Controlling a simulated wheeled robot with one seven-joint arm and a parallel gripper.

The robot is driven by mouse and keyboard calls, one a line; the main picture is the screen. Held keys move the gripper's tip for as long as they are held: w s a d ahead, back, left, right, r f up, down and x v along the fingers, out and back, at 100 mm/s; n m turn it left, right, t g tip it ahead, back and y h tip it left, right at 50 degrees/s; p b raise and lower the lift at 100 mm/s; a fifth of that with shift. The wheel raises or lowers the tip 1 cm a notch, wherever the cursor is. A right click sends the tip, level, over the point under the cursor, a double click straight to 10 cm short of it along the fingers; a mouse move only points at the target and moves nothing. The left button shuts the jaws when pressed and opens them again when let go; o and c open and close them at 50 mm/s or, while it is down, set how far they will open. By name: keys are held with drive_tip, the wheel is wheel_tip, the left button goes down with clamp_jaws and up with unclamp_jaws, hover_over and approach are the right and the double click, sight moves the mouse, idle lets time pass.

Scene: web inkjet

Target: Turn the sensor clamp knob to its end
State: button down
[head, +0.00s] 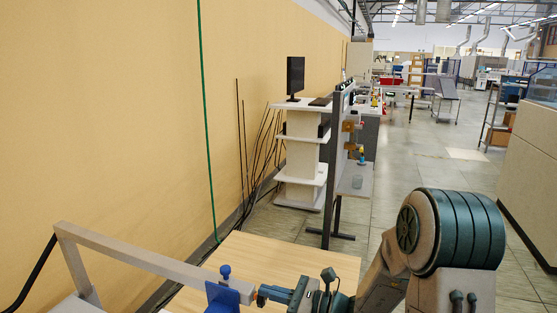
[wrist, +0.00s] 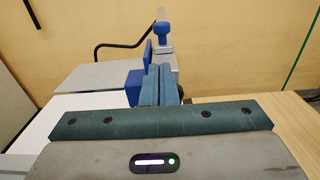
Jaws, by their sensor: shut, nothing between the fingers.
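The blue clamp knob (head: 225,272) stands upright on top of the blue sensor block (head: 222,296), which sits on a grey bar (head: 150,262). My gripper (head: 261,295) is just right of the sensor block in the head view, lower than the knob. In the wrist view my gripper (wrist: 159,70) has its two fingers together and empty. I cannot tell whether they touch the block.
A light wooden table top (head: 290,258) lies under and behind my gripper, mostly clear. The grey bar runs left to an upright post (head: 77,268). A tan wall (head: 110,120) rises on the left, with a thin green cable (head: 205,130). A black cable (wrist: 120,45) shows in the wrist view.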

drive_tip(key=v, duration=0.6)
drive_tip(key=shift+r, duration=0.15)
drive_tip(key=s+n+g+h, duration=0.8)
drive_tip(key=s+n, duration=0.5)
drive_tip(key=s, duration=0.2)
drive_tip(key=s+d+r+n+t+h+p, duration=0.1)
drive_tip(key=d+r+n+t+h, duration=0.3)
drive_tip(key=d+n+h, duration=0.4)
drive_tip(key=s+d+r+h, duration=0.1)
drive_tip(key=d, duration=0.2)
drive_tip(key=shift+n+t, duration=0.3)
drive_tip(key=shift+n, duration=0.1)
